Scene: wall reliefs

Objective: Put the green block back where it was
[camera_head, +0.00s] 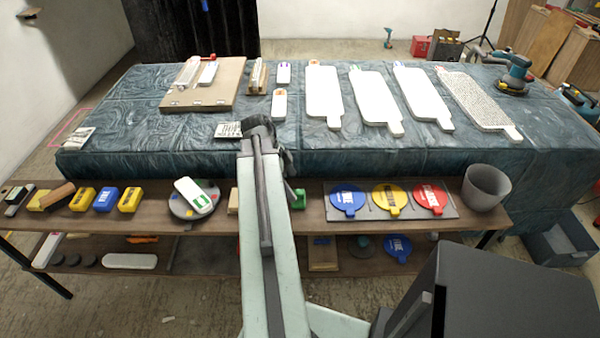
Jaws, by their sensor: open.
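My gripper (260,128) is at the far end of my arm, over the near edge of the cloth-covered table (110,150). It is open; nothing shows between its fingers, though they are small and dark here. I cannot tell which of the two is the green block. My gripper is beyond both and touches neither.
The shelf (315,217) also holds yellow and blue blocks (105,199), a round grey disc (181,205) with a white tag on it, three coloured round paddles (387,197) and a grey bowl (487,187). White boards (323,95) lie on the table. A small card (228,130) lies left of my gripper.

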